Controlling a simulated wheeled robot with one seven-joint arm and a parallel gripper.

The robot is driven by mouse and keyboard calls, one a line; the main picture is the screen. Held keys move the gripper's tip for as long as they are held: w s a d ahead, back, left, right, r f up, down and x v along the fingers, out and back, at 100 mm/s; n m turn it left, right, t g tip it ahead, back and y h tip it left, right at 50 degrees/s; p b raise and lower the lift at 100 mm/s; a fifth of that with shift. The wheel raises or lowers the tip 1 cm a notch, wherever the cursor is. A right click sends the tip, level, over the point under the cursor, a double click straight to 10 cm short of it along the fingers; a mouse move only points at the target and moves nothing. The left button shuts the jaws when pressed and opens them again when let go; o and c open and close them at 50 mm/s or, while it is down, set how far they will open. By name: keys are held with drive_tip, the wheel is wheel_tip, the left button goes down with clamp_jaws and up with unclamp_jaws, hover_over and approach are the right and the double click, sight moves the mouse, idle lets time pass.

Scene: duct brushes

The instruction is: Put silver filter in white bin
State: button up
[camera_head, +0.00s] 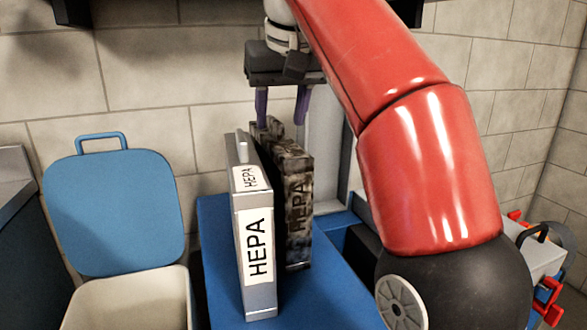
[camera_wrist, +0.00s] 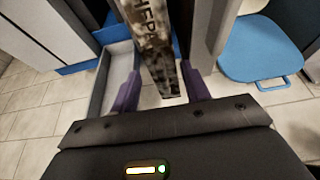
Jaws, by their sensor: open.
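The silver filter (camera_head: 256,255) stands upright on the blue surface in the head view, with white HEPA labels and a small handle on top. A dirty, mottled brown filter (camera_head: 297,205), also marked HEPA, stands just behind it to the right. My gripper (camera_head: 281,122) is open, pointing down at the top of the dirty filter. In the wrist view the dirty filter (camera_wrist: 163,60) shows between the purple fingers, and the silver filter (camera_wrist: 208,30) appears to be outside them, to the right. The white bin (camera_head: 130,305) is at lower left, its blue lid (camera_head: 115,210) raised.
The blue surface (camera_head: 225,290) holds both filters, which stand close together. My red arm covers much of the right side of the head view. Red-handled fittings (camera_head: 550,300) are at far right. A tiled wall stands behind.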

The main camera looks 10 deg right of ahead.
sight(278, 148)
drive_tip(key=shift+w+f, duration=0.1)
drive_tip(key=shift+f, duration=0.6)
drive_tip(key=shift+x, duration=2.95)
clamp_jaws()
